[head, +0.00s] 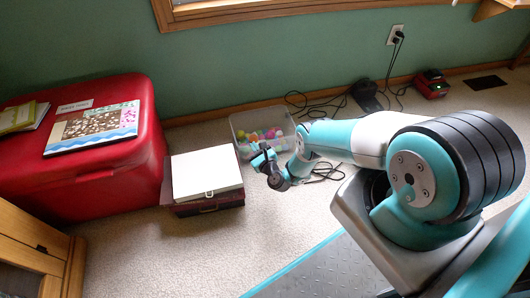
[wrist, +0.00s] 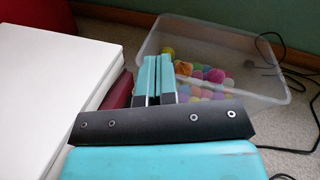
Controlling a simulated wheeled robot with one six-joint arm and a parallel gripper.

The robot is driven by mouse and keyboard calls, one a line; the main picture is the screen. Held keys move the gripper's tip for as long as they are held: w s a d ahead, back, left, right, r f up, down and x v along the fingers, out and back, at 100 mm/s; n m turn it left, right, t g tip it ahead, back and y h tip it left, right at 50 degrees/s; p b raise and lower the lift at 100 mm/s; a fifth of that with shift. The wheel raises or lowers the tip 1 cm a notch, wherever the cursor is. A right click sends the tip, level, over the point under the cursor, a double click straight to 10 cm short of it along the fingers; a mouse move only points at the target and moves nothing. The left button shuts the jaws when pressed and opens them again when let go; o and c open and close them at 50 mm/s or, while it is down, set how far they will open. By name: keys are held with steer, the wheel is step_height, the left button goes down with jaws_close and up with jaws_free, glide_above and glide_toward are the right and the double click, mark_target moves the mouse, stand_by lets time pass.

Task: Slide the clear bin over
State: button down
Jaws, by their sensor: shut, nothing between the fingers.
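The clear bin (head: 240,121) stands on the carpet against the green wall and holds several colourful balls. In the wrist view the clear bin (wrist: 150,45) is just beyond my fingers, its near left part partly hidden by them. My gripper (head: 256,150) is at the near side of the bin in the head view, and part of the bin's front is behind it. In the wrist view my gripper (wrist: 159,60) has its two teal fingers together with nothing between them. I cannot tell whether the fingertips touch the bin.
A dark red case (head: 205,206) with a white binder (head: 206,172) on top lies left of my gripper. A red chest (head: 100,185) stands further left. Black cables (head: 325,104) lie right of the bin. Open carpet (head: 140,250) lies in front of the case.

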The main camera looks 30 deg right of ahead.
steer(key=s+d+f+m+h+b, duration=0.1)
steer(key=s+d+f+m+h, duration=0.25)
steer(key=s+f+m, duration=0.5)
steer(key=w+d+r+n+b, duration=0.1)
steer(key=w+d+n+b, duration=0.1)
steer(key=w+b, duration=1)
steer(key=shift+d+n+h+b, duration=0.4)
steer(key=shift+d+b, duration=0.25)
steer(key=shift+b, duration=1.65)
steer(key=shift+r, duration=0.15)
